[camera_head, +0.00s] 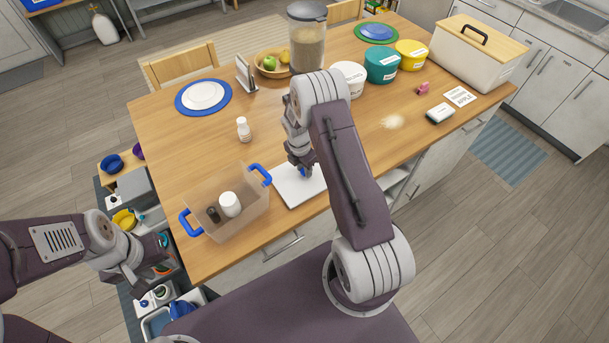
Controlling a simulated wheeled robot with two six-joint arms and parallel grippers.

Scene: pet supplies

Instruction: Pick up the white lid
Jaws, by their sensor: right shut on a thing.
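The flat white lid (290,193) lies on the wooden table at the front, just right of a clear bin (247,211) with blue handles. My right gripper (303,172) points down over the lid and is shut on a small blue part at its top, which looks like the lid's handle. My arm hides the lid's right side. I cannot tell whether the lid is lifted off the table. My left gripper (138,284) hangs low at the left, off the table's edge; its fingers are too unclear to tell open from shut.
The bin holds a white jar (230,204) and a dark item. A white bottle (243,130) stands behind it. Tubs, a tall food container (307,45) and a large box (476,58) stand farther back. Shelves with coloured items are below the table's left edge.

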